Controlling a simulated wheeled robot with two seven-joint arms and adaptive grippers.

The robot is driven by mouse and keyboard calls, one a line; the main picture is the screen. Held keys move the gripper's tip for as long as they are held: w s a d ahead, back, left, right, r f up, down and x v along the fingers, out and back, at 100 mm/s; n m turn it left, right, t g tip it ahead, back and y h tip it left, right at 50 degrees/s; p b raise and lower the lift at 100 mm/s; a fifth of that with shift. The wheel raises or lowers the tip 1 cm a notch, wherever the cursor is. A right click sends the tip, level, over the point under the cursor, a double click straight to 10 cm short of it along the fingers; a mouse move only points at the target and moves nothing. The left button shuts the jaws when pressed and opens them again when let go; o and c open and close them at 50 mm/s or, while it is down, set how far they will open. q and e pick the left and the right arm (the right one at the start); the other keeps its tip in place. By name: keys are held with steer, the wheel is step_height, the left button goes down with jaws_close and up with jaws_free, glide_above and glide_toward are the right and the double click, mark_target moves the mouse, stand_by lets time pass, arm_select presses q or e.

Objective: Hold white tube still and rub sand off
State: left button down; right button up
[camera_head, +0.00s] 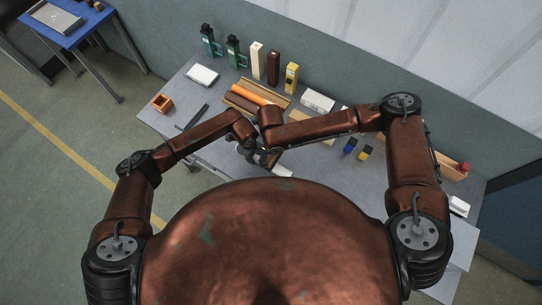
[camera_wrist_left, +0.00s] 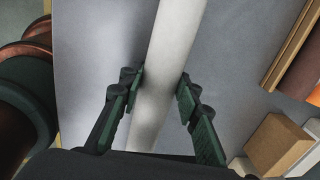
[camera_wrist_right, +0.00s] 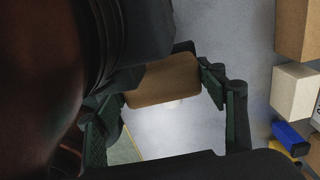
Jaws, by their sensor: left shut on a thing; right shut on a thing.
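The white tube (camera_wrist_left: 172,40) runs lengthwise through the left wrist view. My left gripper (camera_wrist_left: 160,82) is shut around it, one finger on each side. My right gripper (camera_wrist_right: 163,85) is shut on a tan block (camera_wrist_right: 162,82), which lies across between its fingers. A pale surface shows below the block in the right wrist view; I cannot tell whether it is tube or table. In the head view both grippers meet near the front of the grey table (camera_head: 185,110), mostly hidden by my arms. A short white piece of the tube (camera_head: 285,171) shows there. I cannot make out any sand.
A wooden tray (camera_head: 282,97) holding brown and orange tubes stands just behind the grippers. Several coloured upright items line the back. Blue (camera_head: 350,146) and yellow (camera_head: 364,153) pieces lie to the right. A small orange box (camera_head: 162,102) stands left. The front-left table is fairly clear.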

steer(key=shift+r, duration=2.05)
arm_select(q)
steer(key=c, duration=1.4)
jaws_free()
steer(key=shift+o, duration=0.2)
steer(key=shift+s+a+r, duration=0.1)
steer(key=shift+r, duration=1.15)
steer(key=shift+s+a+r, duration=0.1)
steer(key=shift+a+r, duration=0.05)
steer(key=shift+r, duration=1.05)
steer(key=shift+s+a+r, duration=0.1)
steer(key=shift+r, duration=1.15)
